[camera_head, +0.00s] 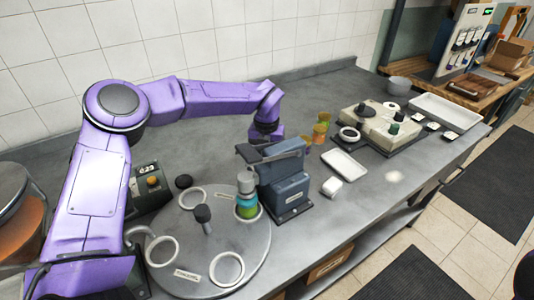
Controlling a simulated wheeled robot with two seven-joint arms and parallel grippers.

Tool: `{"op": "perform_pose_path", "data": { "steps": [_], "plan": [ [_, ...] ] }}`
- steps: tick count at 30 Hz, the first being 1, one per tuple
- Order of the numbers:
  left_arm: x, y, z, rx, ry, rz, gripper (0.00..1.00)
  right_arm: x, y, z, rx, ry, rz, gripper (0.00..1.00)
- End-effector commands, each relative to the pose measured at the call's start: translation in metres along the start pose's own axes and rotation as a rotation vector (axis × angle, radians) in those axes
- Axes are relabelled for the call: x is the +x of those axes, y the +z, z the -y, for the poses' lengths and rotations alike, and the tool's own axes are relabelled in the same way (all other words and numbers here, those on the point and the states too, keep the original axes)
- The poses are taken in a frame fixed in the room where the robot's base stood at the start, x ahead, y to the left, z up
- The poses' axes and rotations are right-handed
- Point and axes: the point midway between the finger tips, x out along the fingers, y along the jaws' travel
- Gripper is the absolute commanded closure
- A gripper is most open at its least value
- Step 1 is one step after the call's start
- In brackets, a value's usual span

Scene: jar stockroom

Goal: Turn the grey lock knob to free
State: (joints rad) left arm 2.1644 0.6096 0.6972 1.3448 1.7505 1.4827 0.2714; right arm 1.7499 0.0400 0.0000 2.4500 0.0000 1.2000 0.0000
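I cannot tell for certain which part is the grey lock knob. A dark grey knob on a post (203,214) stands near the middle of the round grey turntable (215,268). Another dark round knob (183,181) sits at the turntable's back edge, beside a small box with a dial. My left arm comes in from the left and reaches over the back of the bench. My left gripper (266,133) points down behind the blue-grey press (285,178), away from both knobs. Its fingertips are hidden or too small to read.
A jar with a green band (247,204) stands in a ring on the turntable, beside the press. Several amber jars (320,130) stand behind it. A beige box with knobs (375,125) and white trays (344,165) are to the right. The front right bench is mostly clear.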

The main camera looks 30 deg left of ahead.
Motion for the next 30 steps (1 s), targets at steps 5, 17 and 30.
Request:
{"op": "perform_pose_path", "data": {
  "steps": [5, 17, 30],
  "plan": [
    [-0.0052, 0.0021, -0.0003, 0.105, -0.003, 0.008, 0.97, -0.0070, -0.0029, -0.0006, 0.000, 0.000, 0.000, 0.57],
    [-0.0037, 0.0020, -0.0004, 0.218, -0.002, 0.008, 0.97, -0.0111, -0.0046, -0.0010, 0.000, 0.000, 0.000, 0.57],
    [-0.0031, 0.0018, -0.0002, 0.226, -0.002, 0.007, 0.63, -0.0110, -0.0046, -0.0010, 0.000, 0.000, 0.000, 0.57]
  ]
}}
